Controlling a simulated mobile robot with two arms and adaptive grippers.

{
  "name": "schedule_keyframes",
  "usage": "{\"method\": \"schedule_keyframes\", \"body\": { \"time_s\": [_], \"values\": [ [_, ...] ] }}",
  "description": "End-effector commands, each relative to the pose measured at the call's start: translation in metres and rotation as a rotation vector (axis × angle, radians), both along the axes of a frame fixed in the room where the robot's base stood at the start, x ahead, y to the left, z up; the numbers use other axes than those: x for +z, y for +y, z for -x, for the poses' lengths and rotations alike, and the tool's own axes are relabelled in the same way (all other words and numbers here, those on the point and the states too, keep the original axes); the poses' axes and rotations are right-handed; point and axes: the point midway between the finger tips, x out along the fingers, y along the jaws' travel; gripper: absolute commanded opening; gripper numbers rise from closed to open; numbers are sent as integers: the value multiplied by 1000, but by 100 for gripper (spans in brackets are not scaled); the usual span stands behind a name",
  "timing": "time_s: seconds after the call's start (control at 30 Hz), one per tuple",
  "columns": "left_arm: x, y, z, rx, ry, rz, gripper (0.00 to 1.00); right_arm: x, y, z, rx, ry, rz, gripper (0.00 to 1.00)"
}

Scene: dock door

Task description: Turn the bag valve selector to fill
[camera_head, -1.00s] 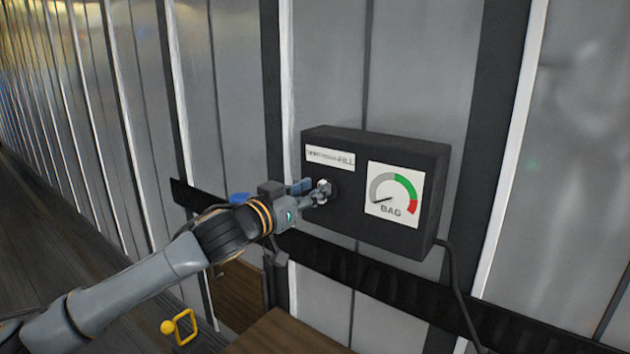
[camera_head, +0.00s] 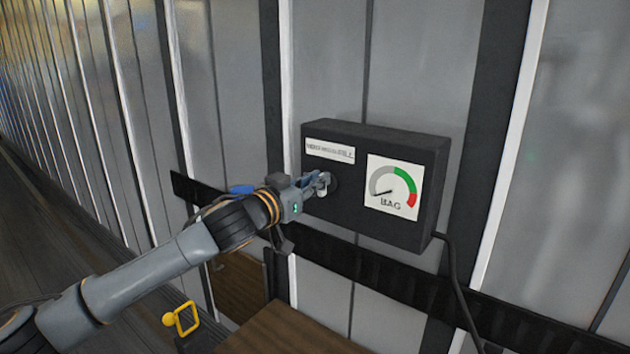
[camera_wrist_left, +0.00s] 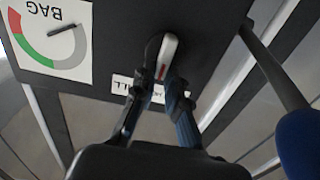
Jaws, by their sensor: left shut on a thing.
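The bag valve box (camera_head: 400,145) is a black case on the ribbed wall, with a white label (camera_head: 330,151) and a BAG gauge (camera_head: 394,188) on its face. The gauge needle points to the lower left, in the grey part. The selector (camera_wrist_left: 167,55) is a light knob with a red mark, left of the gauge in the head view. My left gripper (camera_head: 322,184) is shut on the selector, one finger on each side in the left wrist view (camera_wrist_left: 163,75). The fingers hide part of the knob in the head view. My right gripper is in neither view.
A black cable (camera_head: 456,285) hangs from the box's lower right. A dark rail (camera_head: 390,278) runs along the wall below the box. A brown wooden surface (camera_head: 275,332) and a yellow ring-shaped handle (camera_head: 184,318) are low in the head view.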

Motion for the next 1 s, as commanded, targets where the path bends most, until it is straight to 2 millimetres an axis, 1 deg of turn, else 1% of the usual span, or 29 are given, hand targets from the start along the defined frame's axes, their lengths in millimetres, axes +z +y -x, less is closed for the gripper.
{"method": "schedule_keyframes", "body": {
  "time_s": [0.27,0.7,1.0],
  "values": [
    [2,-2,1,0,-73,-102,0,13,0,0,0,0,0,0],
    [0,-8,5,0,-299,-413,0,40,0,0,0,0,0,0],
    [-3,-10,7,0,-427,-591,0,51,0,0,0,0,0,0]
  ]
}}
